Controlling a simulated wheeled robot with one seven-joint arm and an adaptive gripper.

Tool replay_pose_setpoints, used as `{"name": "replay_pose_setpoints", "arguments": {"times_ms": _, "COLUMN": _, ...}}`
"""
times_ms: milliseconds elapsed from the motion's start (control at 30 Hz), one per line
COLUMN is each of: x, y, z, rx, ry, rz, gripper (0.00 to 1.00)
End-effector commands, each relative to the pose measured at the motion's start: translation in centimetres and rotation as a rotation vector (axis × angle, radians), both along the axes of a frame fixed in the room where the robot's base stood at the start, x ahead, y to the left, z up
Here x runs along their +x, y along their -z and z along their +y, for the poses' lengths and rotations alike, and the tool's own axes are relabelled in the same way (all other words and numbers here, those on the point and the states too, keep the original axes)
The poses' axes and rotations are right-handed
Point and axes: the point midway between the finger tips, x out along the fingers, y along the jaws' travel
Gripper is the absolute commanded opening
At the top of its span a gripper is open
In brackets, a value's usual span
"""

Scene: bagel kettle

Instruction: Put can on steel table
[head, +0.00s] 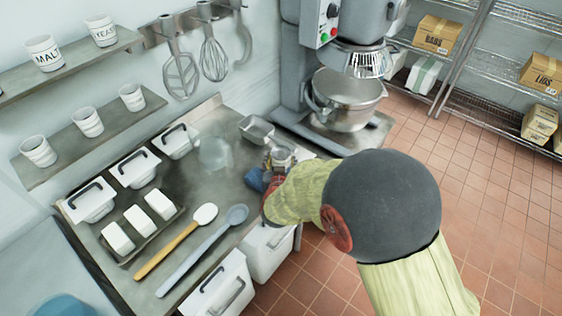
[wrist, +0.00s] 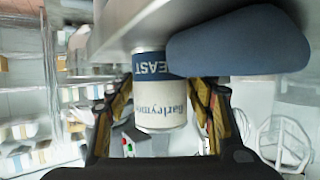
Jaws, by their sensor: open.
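The can (wrist: 160,104), pale with a blue band and partly readable lettering, shows in the wrist view, where the picture is upside down. It stands upright at the surface of the steel table (wrist: 112,30), with its blue band against it. In the head view the can (head: 281,156) is near the right edge of the steel table (head: 220,182). My gripper (wrist: 161,92) is open, one finger on each side of the can. I cannot tell whether the fingers touch it. In the head view my gripper (head: 277,168) is partly hidden by my arm.
A blue object (wrist: 240,42) lies close beside the can. A small metal pan (head: 257,129), white lidded tubs (head: 135,169), a wooden spoon (head: 175,243) and a grey-blue spoon (head: 200,252) occupy the table. A large mixer (head: 345,95) stands behind.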

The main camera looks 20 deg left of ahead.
Motion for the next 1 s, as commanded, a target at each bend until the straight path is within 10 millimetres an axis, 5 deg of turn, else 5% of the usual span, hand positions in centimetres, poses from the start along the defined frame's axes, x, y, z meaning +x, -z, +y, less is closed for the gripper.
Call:
{"name": "replay_pose_setpoints", "arguments": {"times_ms": 167, "x": -0.6, "y": -0.7, "z": -0.1, "rx": 0.000, "ry": -0.001, "rz": 0.000, "gripper": 0.53}}
{"name": "replay_pose_setpoints", "arguments": {"times_ms": 700, "x": -9.5, "y": -4.5, "z": -2.2, "rx": 0.001, "ry": -0.002, "rz": 0.000, "gripper": 0.53}}
{"name": "replay_pose_setpoints", "arguments": {"times_ms": 1000, "x": -10.8, "y": -4.9, "z": -2.6, "rx": 0.000, "ry": 0.001, "rz": 0.000, "gripper": 0.53}}
